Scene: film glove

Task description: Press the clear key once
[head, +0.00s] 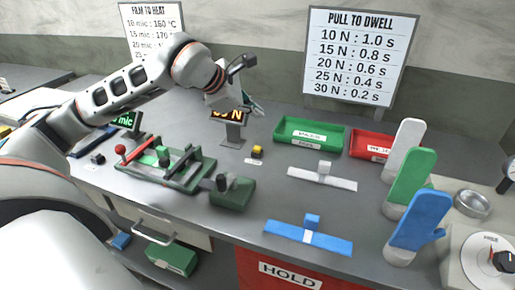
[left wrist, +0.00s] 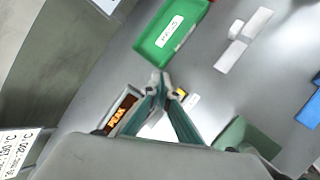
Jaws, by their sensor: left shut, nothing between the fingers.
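A small yellow key (head: 257,150) on a dark base sits on the grey bench, just right of the force display's stand. A white label lies in front of it, too small to read, so I cannot confirm that this is the clear key. My left gripper (head: 257,107) is shut and empty, above the bench beside the orange-lit display (head: 228,115), partly covering it. In the left wrist view the shut fingertips (left wrist: 160,82) point past the yellow key (left wrist: 181,92), which is partly hidden by a finger. The display (left wrist: 121,114) reads PEAK there. My right gripper is not in view.
A green tray (head: 310,120) and a red tray (head: 371,137) stand behind. A green lever fixture (head: 150,181) is at left. White (head: 335,183) and blue (head: 325,243) strips lie in front.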

